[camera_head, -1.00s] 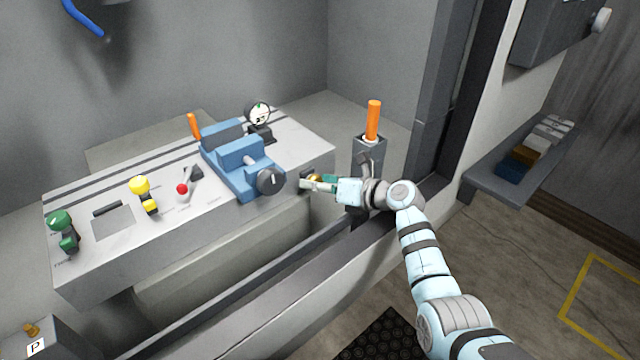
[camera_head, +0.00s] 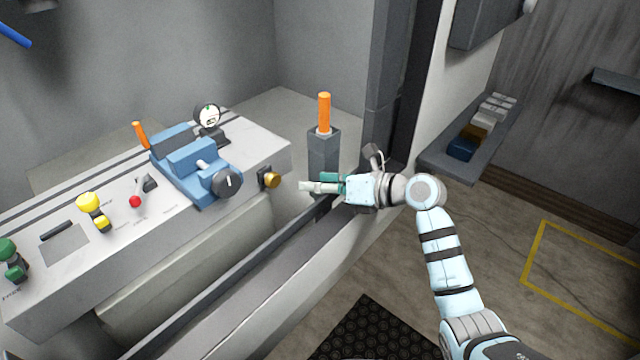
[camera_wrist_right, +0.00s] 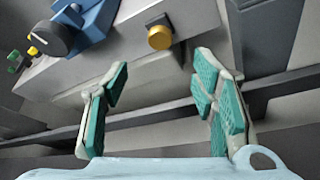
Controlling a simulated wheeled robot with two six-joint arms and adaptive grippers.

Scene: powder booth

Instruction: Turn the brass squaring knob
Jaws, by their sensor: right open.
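The brass squaring knob (camera_head: 272,180) sticks out from the front right end of the grey machine bed, beside the blue vise. In the right wrist view the brass knob (camera_wrist_right: 160,38) shows ahead of the fingers, above the middle of the gap. My right gripper (camera_head: 312,186) is just to the right of the knob, apart from it, with nothing held. Its green-padded fingers stand wide apart in the right wrist view (camera_wrist_right: 158,98). My left gripper is in neither view.
The blue vise (camera_head: 190,160) with a black handwheel (camera_head: 227,182) stands left of the knob. A dial gauge (camera_head: 208,118) is behind it. A grey post with an orange handle (camera_head: 324,112) rises behind my gripper. The booth's dark sill (camera_head: 215,318) runs in front.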

